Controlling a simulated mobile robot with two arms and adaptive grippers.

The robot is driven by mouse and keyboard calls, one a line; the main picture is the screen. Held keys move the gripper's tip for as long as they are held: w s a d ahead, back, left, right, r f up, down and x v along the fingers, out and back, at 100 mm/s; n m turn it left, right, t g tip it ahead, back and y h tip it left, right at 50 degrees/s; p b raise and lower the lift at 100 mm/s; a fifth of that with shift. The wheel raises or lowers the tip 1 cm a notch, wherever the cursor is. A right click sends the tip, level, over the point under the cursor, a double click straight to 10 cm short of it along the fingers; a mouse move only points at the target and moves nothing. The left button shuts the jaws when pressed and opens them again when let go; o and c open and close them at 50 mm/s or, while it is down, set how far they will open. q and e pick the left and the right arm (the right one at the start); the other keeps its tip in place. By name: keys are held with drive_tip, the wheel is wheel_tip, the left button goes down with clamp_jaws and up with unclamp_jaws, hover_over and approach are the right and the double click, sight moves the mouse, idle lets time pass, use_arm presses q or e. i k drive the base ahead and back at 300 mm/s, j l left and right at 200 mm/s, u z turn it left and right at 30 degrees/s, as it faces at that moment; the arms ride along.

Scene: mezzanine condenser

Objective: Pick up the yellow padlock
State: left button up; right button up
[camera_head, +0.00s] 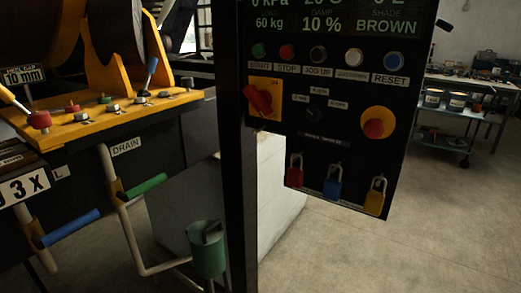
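The yellow padlock (374,200) hangs at the bottom right corner of the black control panel (330,150), its grey shackle upward. A blue padlock (332,187) and a red padlock (295,175) hang to its left in the same row. The yellow padlock is in plain view with nothing in front of it. Neither of my grippers shows in the head view.
A black post (237,170) stands left of the panel. Left of it are a yellow machine deck (120,113) with knobs, pipes with green (143,186) and blue (71,228) handles, and a green cup (207,255). A cart (450,130) stands back right. The floor (450,230) is clear.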

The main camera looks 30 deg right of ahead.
sight(373, 201)
drive_tip(key=z, duration=1.85)
drive_tip(key=i+l+z, duration=0.3)
drive_tip(key=k, duration=0.1)
